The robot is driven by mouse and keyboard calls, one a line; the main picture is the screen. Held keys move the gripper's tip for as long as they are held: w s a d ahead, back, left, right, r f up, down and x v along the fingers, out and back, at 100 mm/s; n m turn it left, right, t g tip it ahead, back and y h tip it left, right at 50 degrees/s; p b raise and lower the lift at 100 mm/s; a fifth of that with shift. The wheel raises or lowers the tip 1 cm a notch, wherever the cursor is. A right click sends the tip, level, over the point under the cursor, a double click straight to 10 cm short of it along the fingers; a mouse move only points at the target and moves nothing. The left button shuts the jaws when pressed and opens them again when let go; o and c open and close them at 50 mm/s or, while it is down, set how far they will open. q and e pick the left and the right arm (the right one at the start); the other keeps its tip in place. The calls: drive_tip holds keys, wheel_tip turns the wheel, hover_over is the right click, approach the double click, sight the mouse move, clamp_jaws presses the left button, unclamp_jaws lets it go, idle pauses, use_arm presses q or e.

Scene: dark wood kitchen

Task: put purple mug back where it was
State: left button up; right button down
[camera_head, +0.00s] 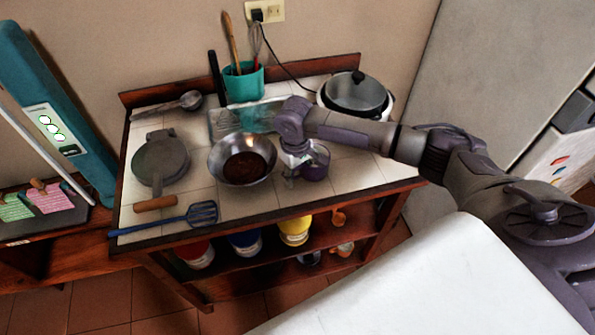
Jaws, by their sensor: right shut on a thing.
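The purple mug (315,171) is on the right half of the tiled counter (345,172), just right of a metal bowl. My right gripper (298,172) reaches down over the counter from the right and is shut on the mug at its left side. The gripper's wrist hides part of the mug. I cannot tell whether the mug's base touches the tiles. My left gripper is not in view.
The metal bowl (218,160) with dark contents stands close to the gripper's left. Behind are a teal utensil holder (243,84) and a lidded cooker (356,93). A flat iron pan (160,160) and blue spatula (203,213) lie left. Tiles right of the mug are clear.

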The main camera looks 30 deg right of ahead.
drive_tip(key=shift+f, duration=0.15)
drive_tip(key=c, duration=0.5)
unclamp_jaws()
drive_tip(key=shift+c, duration=0.2)
drive_tip(key=r, duration=0.4)
drive_tip(key=r+b, duration=0.1)
drive_tip(key=r, duration=0.3)
drive_tip(key=r+b, duration=0.1)
drive_tip(key=r, duration=0.3)
drive_tip(key=shift+s+a+r, duration=0.1)
drive_tip(key=shift+a+r, duration=0.05)
drive_tip(key=shift+a, duration=0.1)
